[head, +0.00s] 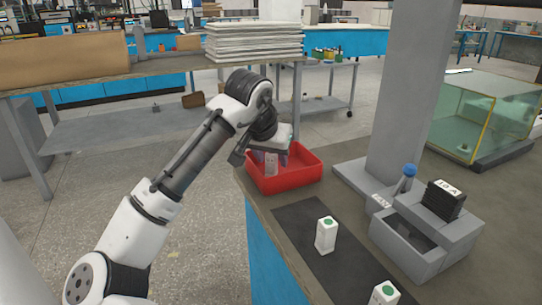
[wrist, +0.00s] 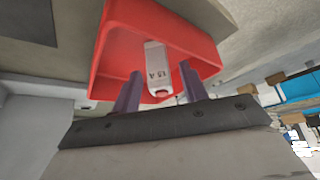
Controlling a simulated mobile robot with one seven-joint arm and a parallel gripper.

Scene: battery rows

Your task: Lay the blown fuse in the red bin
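The red bin (head: 305,176) sits at the near left corner of the bench; it fills the top of the wrist view (wrist: 108,50). A white fuse with a red end and a "15 A" label (wrist: 156,62) is in the bin, between my fingers. It also shows in the head view (head: 271,165), partly hidden by my gripper. My gripper (head: 272,158) reaches down into the bin. In the wrist view its two purple fingers (wrist: 160,85) stand either side of the fuse, with a visible gap on each side. Whether the fuse's lower end touches the bin floor is hard to tell.
Two white fuses with green tops, one mid-mat (head: 326,235) and one nearer (head: 384,293), stand on a dark mat (head: 300,225). A grey holder (head: 405,245) with a black labelled block (head: 443,200) and a blue-topped lever (head: 409,172) stands right. A grey column (head: 408,90) rises behind.

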